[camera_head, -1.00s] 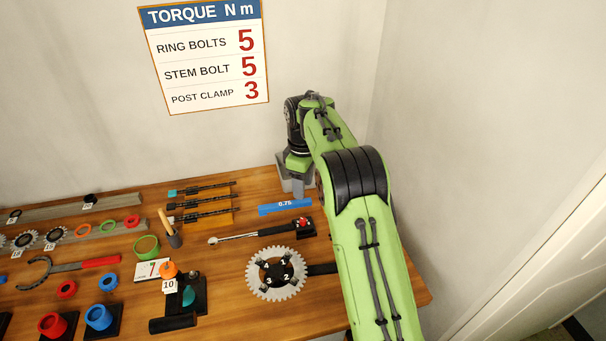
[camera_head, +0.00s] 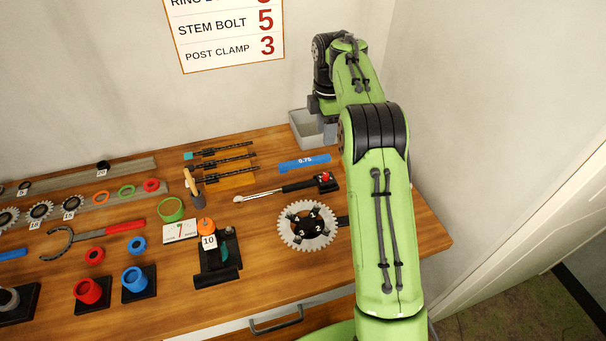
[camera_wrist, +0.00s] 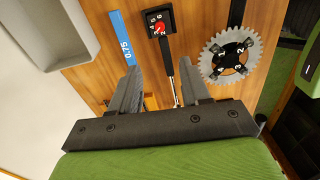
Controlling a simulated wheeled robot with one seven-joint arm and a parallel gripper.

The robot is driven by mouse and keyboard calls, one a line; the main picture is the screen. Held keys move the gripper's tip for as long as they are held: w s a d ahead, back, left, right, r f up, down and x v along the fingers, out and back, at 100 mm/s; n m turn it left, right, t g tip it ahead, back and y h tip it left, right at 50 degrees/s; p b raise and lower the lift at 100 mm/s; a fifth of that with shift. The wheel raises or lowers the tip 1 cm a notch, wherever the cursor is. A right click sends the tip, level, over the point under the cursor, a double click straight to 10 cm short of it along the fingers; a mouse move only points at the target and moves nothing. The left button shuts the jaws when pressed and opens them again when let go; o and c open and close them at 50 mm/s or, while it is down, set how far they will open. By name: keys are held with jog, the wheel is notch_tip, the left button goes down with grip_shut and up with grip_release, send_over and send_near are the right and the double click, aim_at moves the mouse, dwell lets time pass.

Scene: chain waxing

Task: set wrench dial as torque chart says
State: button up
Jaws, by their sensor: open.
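The torque chart (camera_head: 225,40) is on the wall, its top cut off; it reads STEM BOLT 5 and POST CLAMP 3. The torque wrench (camera_head: 262,194) lies on the bench, with a red dial (camera_head: 325,176) on a black block at its right end. In the wrist view the dial (camera_wrist: 160,28) has a few digits around it; its setting is too small to read surely. My gripper (camera_wrist: 156,68) is open and empty, its fingers either side of the wrench shaft in the picture, apart from the dial.
A blue 0.75 gauge (camera_head: 304,163) lies behind the wrench. A toothed chainring (camera_head: 307,226) lies in front of it. A grey bin (camera_head: 306,128) stands at the back corner. A black stand with an orange knob (camera_head: 206,226) is to the left.

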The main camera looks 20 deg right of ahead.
aim_at(326, 174)
jog(key=shift+n, duration=0.3)
jog(key=f+b, duration=0.1)
jog(key=f, duration=0.4)
jog(key=f+b, duration=0.1)
jog(key=f, duration=0.4)
jog(key=d+f+b, duration=0.1)
jog(key=f, duration=0.4)
jog(key=shift+s+d+f, duration=0.1)
jog(key=shift+f, duration=0.3)
jog(key=shift+c, duration=0.2)
grip_shut()
